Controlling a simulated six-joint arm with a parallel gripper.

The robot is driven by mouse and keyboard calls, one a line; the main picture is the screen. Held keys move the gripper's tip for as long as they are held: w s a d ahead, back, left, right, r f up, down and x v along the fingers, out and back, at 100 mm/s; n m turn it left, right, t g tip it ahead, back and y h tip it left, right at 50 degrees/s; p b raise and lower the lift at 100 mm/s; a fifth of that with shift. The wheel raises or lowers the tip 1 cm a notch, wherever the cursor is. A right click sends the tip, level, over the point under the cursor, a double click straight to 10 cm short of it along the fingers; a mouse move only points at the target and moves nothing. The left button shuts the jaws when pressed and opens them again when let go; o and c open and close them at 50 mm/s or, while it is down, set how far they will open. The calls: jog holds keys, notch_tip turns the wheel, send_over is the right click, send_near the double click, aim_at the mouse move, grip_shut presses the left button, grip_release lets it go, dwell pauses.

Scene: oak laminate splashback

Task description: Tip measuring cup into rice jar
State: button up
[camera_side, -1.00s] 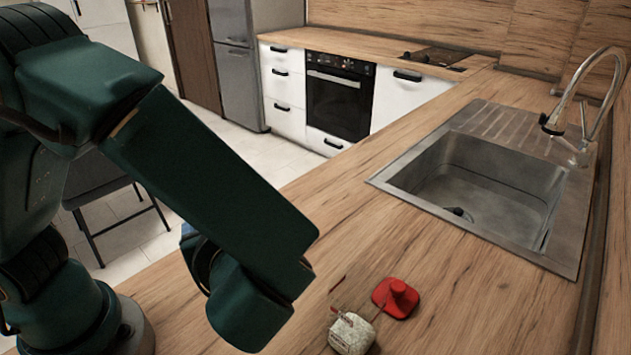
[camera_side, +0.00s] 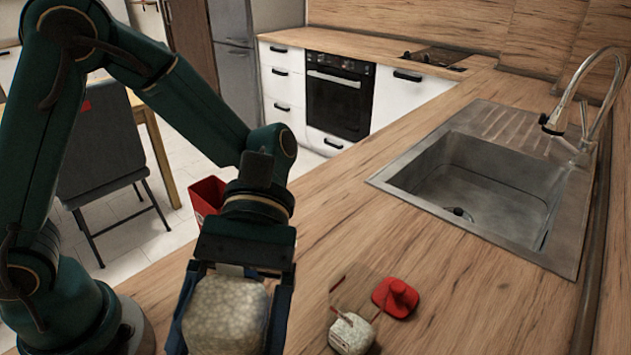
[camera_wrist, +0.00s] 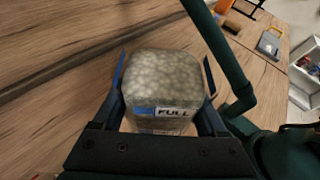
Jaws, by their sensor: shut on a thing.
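My gripper (camera_side: 232,285) is shut on the measuring cup (camera_side: 225,318), a clear block-shaped vessel filled with pale rice, at the lower edge of the side view. In the wrist view the cup (camera_wrist: 165,85) sits between both fingers of my gripper (camera_wrist: 165,75), with a label reading FULL facing the camera. Its exact tilt is hard to tell. The rice jar (camera_side: 350,332) is clear, stands on the counter right of my gripper, and has rice at its bottom. The cup is apart from it. The jar is not seen in the wrist view.
A red lid (camera_side: 397,297) with a knob lies just behind the jar. A steel sink (camera_side: 480,190) with a tap (camera_side: 570,95) is set into the counter (camera_side: 470,315) at the right. A red container (camera_side: 206,195) shows behind my arm. The counter right of the jar is clear.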

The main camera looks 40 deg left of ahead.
jog(key=w+d+r+n+t+h, duration=0.4)
jog(key=w+r+n+t+h, duration=0.1)
jog(key=n+t, duration=0.1)
jog(key=r+n+t, duration=0.2)
jog(key=n+t, duration=0.2)
send_over(355, 316)
jog(key=s+d, duration=0.1)
jog(key=s, duration=0.2)
jog(key=shift+f+n+g+h, duration=0.4)
jog(key=shift+f+n, duration=0.2)
jog(key=shift+f, duration=0.7)
jog(key=shift+s+f, duration=0.1)
jog(key=shift+f, duration=0.05)
jog(key=shift+s+a+f+n+g, duration=0.15)
jog(key=shift+f+n, duration=0.15)
jog(key=shift+f, duration=0.35)
jog(key=shift+s+f+n+g, duration=0.15)
jog(key=shift+f+n, duration=0.15)
jog(key=shift+f, duration=0.35)
jog(key=shift+f, duration=0.1)
jog(key=shift+s+f+n+g, duration=0.25)
jog(key=shift+f+n+g, duration=0.05)
jog(key=shift+f+n, duration=0.25)
